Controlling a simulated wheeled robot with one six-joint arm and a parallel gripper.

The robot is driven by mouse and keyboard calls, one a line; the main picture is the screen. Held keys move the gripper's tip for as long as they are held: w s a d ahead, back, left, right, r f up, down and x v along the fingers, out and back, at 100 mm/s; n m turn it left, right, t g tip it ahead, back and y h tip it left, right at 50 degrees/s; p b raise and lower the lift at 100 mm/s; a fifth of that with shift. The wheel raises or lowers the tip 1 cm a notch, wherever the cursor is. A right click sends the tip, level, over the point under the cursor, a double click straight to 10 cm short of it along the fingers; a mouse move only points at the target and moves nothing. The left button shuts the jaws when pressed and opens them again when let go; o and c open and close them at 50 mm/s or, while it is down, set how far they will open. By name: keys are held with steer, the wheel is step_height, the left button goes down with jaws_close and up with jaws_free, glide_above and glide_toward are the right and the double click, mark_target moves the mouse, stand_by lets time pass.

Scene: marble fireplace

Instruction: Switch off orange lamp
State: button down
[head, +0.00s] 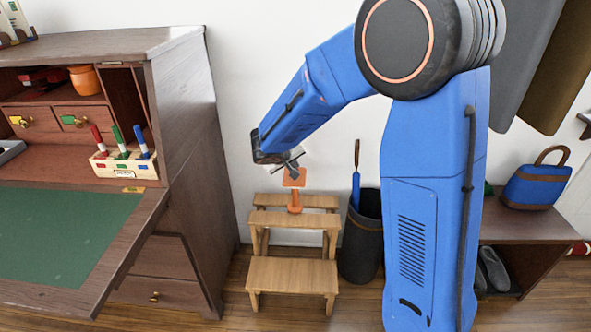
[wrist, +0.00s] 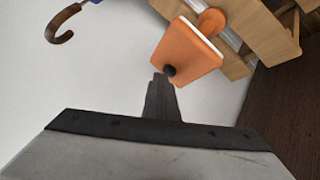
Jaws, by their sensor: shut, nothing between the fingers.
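The orange lamp (head: 294,181) stands on the top of a wooden step stool (head: 292,272). In the wrist view its square orange shade (wrist: 188,48) shows from above, with a small black knob (wrist: 169,71) at its near edge and a bright white strip along the far edge. I cannot tell for sure whether it is lit. My gripper (head: 291,168) is just above the lamp. In the wrist view my gripper (wrist: 160,80) is shut and empty, its tips right beside the knob; I cannot tell whether they touch it.
A wooden desk (head: 182,85) with a green writing surface stands at left. A dark bin (head: 361,240) holding a blue umbrella (head: 356,180) stands right of the stool. A bench (head: 505,229) with a blue bag (head: 535,188) is at right.

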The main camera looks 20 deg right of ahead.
steer(key=shift+r, duration=0.35)
step_height(320, 180, up, 6)
stand_by(0.9)
steer(key=s+d+r+m+g, duration=0.1)
steer(key=s+d+r, duration=0.15)
steer(key=s, duration=0.45)
steer(key=s+d+r+g+y, duration=0.15)
steer(key=s+d, duration=0.25)
steer(key=s, duration=0.4)
steer(key=s+d+r+m, duration=0.1)
steer(key=s+d+r, duration=0.1)
steer(key=s+d, duration=0.35)
steer(key=s+a+f+y, duration=0.1)
steer(key=s+a+y, duration=0.1)
steer(key=s, duration=0.9)
steer(key=s+a+f+y, duration=0.1)
steer(key=s+a+y, duration=0.1)
steer(key=s, duration=0.8)
steer(key=shift+s, duration=0.4)
